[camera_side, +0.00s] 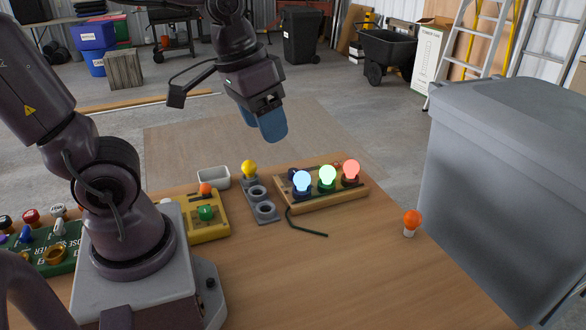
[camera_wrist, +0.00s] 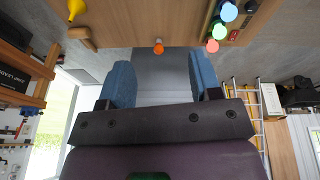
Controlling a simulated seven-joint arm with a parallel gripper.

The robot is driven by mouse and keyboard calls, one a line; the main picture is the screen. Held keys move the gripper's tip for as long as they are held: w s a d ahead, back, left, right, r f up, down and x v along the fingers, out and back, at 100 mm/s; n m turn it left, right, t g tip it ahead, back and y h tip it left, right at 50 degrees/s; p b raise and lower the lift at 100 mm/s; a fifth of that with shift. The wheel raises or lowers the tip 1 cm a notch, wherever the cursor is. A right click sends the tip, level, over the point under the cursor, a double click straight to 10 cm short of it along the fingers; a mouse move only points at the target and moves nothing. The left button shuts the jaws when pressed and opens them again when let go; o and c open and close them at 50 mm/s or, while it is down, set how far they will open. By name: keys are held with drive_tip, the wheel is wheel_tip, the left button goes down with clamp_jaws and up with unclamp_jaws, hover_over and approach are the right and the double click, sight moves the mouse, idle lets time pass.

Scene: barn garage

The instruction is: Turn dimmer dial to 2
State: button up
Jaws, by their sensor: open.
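A yellow box (camera_side: 182,224) with a round green knob (camera_side: 205,213) on top sits on the table just right of my base. It looks like the dimmer, but I cannot read any numbers or the dial's setting. An orange bulb or knob (camera_side: 205,189) stands at its back edge. My gripper (camera_side: 265,124) is raised in the air beyond the back of the table, up and to the right of the yellow box, touching nothing. In the wrist view its two blue fingers (camera_wrist: 161,72) are apart with nothing between them. The green knob does not show clearly there.
A wooden board (camera_side: 323,197) carries lit blue, green and red bulbs. Beside it are a grey holder (camera_side: 265,212) with a yellow bulb and a dark green cable (camera_side: 306,231). An orange bulb (camera_side: 411,221) stands at right. A green board (camera_side: 57,256) with knobs lies left. The front table is clear.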

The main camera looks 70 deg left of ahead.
drive_tip(key=w+a+f+n+g+h, duration=0.1)
drive_tip(key=w+a+f+n+g, duration=0.2)
drive_tip(key=w+a+f+n, duration=0.5)
drive_tip(key=n+y, duration=0.1)
drive_tip(key=n, duration=1.4)
approach(293, 170)
drive_tip(key=shift+g, duration=0.3)
wheel_tip(293, 170, down, 9)
drive_tip(key=shift+w+d+f, duration=0.15)
drive_tip(key=shift+c, duration=0.2)
drive_tip(key=c, duration=0.9)
